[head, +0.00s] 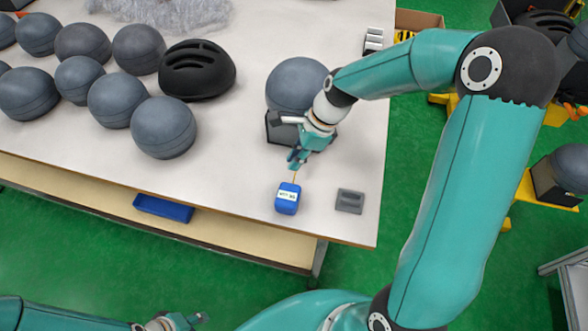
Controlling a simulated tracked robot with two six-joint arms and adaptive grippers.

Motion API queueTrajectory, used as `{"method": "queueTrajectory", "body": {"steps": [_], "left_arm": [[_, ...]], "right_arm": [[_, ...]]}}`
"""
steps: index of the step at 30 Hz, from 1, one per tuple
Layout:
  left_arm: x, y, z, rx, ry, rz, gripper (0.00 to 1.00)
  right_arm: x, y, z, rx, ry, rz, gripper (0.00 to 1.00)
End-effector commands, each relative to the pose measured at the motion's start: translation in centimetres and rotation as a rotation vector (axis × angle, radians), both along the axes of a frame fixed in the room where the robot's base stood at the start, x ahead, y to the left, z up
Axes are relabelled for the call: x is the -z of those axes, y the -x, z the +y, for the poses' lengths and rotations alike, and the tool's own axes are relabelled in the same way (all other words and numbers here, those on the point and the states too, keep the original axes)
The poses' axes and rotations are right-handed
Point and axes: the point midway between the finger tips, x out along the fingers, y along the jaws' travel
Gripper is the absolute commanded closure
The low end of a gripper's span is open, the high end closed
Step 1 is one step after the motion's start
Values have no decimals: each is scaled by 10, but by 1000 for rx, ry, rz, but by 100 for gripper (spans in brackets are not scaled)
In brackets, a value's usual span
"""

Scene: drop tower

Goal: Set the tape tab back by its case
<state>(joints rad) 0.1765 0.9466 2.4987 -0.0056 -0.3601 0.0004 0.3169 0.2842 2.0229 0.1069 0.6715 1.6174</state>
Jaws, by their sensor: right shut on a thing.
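The blue tape case (287,203) with a pale label sits near the front edge of the white table. A short strip of yellow tape (294,178) runs from its far side up to my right gripper (296,164). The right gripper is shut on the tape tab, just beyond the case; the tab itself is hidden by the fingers. My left gripper (192,321) is low at the bottom edge of the view, away from the table, and its jaw opening is too small to tell.
A grey ball (296,82) on a dark stand (276,131) is just behind the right gripper. A grey block (349,201) lies right of the case. Several grey balls and a black helmet (197,70) fill the table's left. A blue tray (163,208) is on the lower shelf.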

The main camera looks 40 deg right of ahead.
Motion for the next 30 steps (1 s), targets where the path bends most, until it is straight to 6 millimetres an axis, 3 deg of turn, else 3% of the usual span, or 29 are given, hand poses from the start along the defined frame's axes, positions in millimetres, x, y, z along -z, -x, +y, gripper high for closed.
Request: {"method": "queueTrajectory", "body": {"steps": [12,23,24,27,30], "left_arm": [[4,0,0,0,0,0,60],[6,0,0,0,0,0,60],[5,0,0,0,0,0,60],[5,0,0,0,0,0,60],[5,0,0,0,0,0,60]], "right_arm": [[44,0,0,0,0,1,100],[48,0,0,-1,0,0,100],[47,0,0,-1,0,0,80],[46,0,1,-2,0,-1,63],[46,0,1,-2,0,-1,61]]}}
